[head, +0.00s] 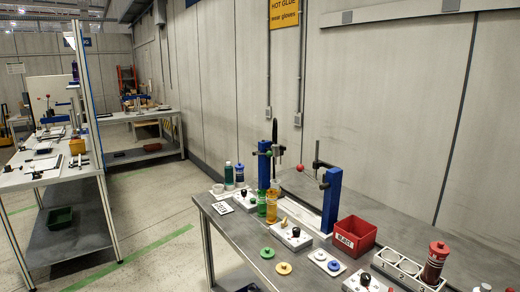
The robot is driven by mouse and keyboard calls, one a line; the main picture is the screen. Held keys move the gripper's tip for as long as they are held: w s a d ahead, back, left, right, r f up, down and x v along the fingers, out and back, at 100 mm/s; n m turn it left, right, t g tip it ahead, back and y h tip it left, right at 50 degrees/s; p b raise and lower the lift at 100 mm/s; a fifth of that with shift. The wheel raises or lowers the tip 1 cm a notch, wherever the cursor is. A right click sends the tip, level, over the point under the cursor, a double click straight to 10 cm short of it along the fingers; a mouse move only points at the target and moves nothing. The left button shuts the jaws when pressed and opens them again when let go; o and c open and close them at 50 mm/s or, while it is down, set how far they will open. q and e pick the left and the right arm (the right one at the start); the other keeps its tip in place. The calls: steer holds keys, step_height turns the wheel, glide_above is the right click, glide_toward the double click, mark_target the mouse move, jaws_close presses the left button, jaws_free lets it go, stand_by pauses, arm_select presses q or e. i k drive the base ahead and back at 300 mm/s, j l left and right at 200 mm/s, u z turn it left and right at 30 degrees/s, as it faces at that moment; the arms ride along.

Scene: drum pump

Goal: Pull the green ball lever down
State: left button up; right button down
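Neither of my grippers is in view.
The grey workbench (225,235) also carries a red reject bin (354,236), a yellow cup (272,206), bottles, white button boxes and coloured discs. A dark red cylinder (434,262) stands at the right. Open floor lies left of the bench.

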mark_target(269, 154)
steer(key=i+j+z, duration=0.1)
steer(key=i+j, duration=0.25)
steer(key=i+j+z, duration=0.1)
steer(key=i+j, duration=0.2)
steer(key=j, duration=0.25)
steer(key=i+j+z, duration=0.1)
steer(key=i+j, duration=0.25)
steer(key=j, duration=0.15)
steer(key=i+j+z, duration=0.1)
steer(key=i+j, duration=0.2)
steer(key=j, duration=0.2)
steer(key=i+j+z, duration=0.1)
steer(key=i+j, duration=0.15)
steer(key=j, duration=0.3)
steer(key=i+j+z, duration=0.1)
steer(key=i+j, duration=0.15)
steer(key=j, duration=0.3)
steer(key=i+j+z, duration=0.1)
steer(key=i+j, duration=0.15)
steer(key=j, duration=0.35)
steer(key=i+j+z, duration=0.1)
steer(key=j, duration=0.5)
steer(key=i, duration=0.1)
